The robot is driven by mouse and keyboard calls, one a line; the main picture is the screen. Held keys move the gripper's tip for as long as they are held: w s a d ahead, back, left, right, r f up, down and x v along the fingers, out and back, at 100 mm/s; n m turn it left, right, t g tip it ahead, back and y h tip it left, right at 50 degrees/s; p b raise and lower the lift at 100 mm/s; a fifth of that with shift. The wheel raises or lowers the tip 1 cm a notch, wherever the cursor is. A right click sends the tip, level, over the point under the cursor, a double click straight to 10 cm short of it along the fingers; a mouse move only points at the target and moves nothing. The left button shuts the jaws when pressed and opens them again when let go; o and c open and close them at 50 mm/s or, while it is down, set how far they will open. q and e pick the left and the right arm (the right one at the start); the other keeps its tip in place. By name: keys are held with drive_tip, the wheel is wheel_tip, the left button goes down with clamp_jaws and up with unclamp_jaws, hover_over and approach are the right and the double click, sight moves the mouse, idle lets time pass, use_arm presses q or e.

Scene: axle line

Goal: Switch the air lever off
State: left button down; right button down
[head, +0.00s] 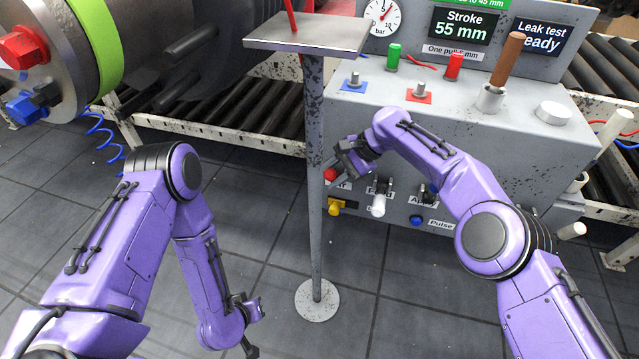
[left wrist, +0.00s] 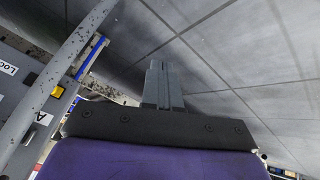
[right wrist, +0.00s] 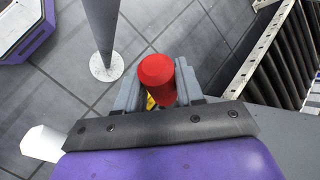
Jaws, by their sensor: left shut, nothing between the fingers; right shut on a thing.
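A red-capped lever (head: 330,174) sticks out at the left end of the console's front, above a partly hidden label. My right gripper (head: 343,168) is at this lever, shut on it. In the right wrist view the red cap (right wrist: 157,72) sits between the two grey fingers (right wrist: 158,92), with a bit of yellow behind it. The lever's base is hidden. My left gripper (head: 256,310) hangs low over the floor, away from the console. In the left wrist view its fingers (left wrist: 163,80) are together and empty.
Beside the red lever are a white-handled lever (head: 379,205), a dark lever (head: 428,194), a yellow knob (head: 336,207) and a blue button (head: 416,220). A grey post (head: 314,230) with a small table top stands just left.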

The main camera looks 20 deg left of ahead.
use_arm(q)
drive_tip(key=w+d+r+m+t+h, duration=0.1)
drive_tip(key=w+r+m+t+h, duration=0.35)
drive_tip(key=w+m, duration=0.4)
drive_tip(key=w+d+r+m+t+h, duration=0.1)
drive_tip(key=w+r+m+t+h, duration=0.4)
drive_tip(key=w, duration=0.7)
wheel_tip(320, 180, up, 11)
drive_tip(key=m+g+h, duration=0.8)
drive_tip(key=m+h, duration=0.3)
drive_tip(key=m, duration=2.1)
drive_tip(key=x, duration=1)
drive_tip(key=shift+r, duration=0.2)
drive_tip(key=shift+s+n, duration=0.1)
drive_tip(key=shift+n, duration=0.15)
